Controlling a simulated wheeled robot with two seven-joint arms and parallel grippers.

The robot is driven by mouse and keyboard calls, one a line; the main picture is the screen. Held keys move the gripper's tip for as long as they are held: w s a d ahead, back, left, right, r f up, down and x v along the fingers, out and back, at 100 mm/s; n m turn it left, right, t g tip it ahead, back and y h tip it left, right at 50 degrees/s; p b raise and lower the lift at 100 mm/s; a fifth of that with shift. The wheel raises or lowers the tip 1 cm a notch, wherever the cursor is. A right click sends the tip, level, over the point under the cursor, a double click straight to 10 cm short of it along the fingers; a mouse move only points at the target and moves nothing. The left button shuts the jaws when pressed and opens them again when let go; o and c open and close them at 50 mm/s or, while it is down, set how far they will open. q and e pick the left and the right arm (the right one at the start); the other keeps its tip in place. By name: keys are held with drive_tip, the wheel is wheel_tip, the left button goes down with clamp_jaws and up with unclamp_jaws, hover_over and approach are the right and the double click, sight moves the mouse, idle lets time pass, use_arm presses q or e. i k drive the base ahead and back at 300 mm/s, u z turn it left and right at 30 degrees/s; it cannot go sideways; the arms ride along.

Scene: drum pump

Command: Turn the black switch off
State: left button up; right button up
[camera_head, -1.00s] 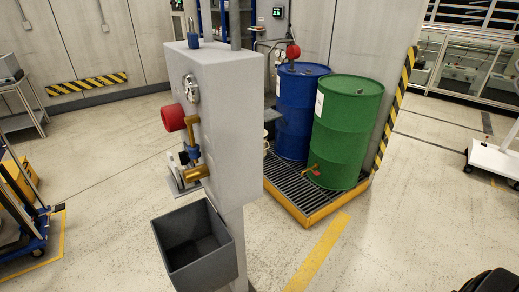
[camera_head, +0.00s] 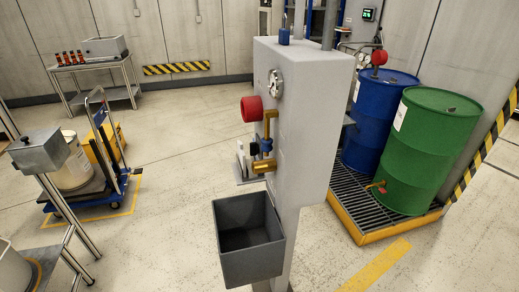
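A grey box-shaped post (camera_head: 308,115) stands near the middle of the view. A small dark piece (camera_head: 254,148) sits beside the brass pipe, below the red knob. I cannot tell whether it is the black switch, and no black switch shows clearly. Neither of my grippers is in view.
An open grey bin (camera_head: 250,240) hangs at the post's lower front. Blue (camera_head: 380,122) and green (camera_head: 432,150) drums stand on a yellow-edged grate (camera_head: 345,215) at right. A cart (camera_head: 95,185) and bench (camera_head: 98,70) stand left. Floor between cart and post is clear.

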sight(254, 147)
drive_tip(key=z, duration=1.85)
drive_tip(key=k, duration=0.35)
drive_tip(key=u, duration=0.5)
